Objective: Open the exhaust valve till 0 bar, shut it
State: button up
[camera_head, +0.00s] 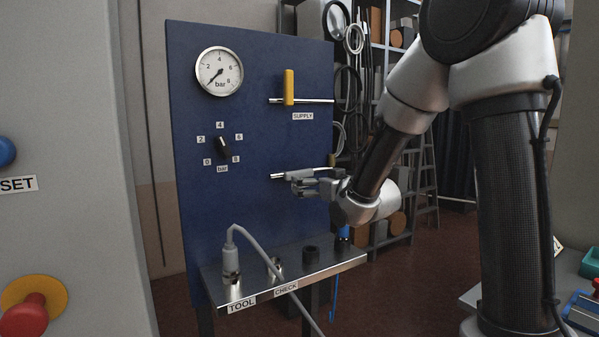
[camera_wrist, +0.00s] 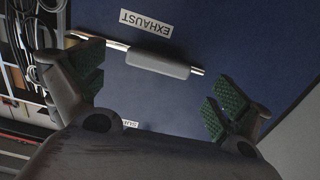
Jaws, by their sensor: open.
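The exhaust valve's grey handle (camera_wrist: 158,63) lies along its thin pipe in the wrist view, below an upside-down EXHAUST label (camera_wrist: 146,23). In the head view the exhaust pipe (camera_head: 282,176) runs low on the blue panel, and my gripper partly covers the valve. My gripper (camera_head: 302,187) is close to the panel at this valve. In the wrist view my gripper (camera_wrist: 155,84) is open, its green pads spread to either side, with the handle ahead of them and nothing held. The pressure gauge (camera_head: 219,71) has its needle at the lower left, near 0.
The supply valve's yellow handle (camera_head: 289,87) stands upright across its pipe. A black selector knob (camera_head: 223,146) sits below the gauge. A metal shelf (camera_head: 250,268) with a grey hose plug (camera_head: 231,259) juts out below. A red button (camera_head: 24,316) is at the lower left.

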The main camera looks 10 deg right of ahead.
aim_at(301, 172)
jog(key=shift+w+a+r+t, duration=0.25)
jog(key=shift+w+r+t, duration=0.15)
jog(key=shift+r, duration=0.35)
jog(key=x, duration=0.7)
jog(key=c, duration=1.2)
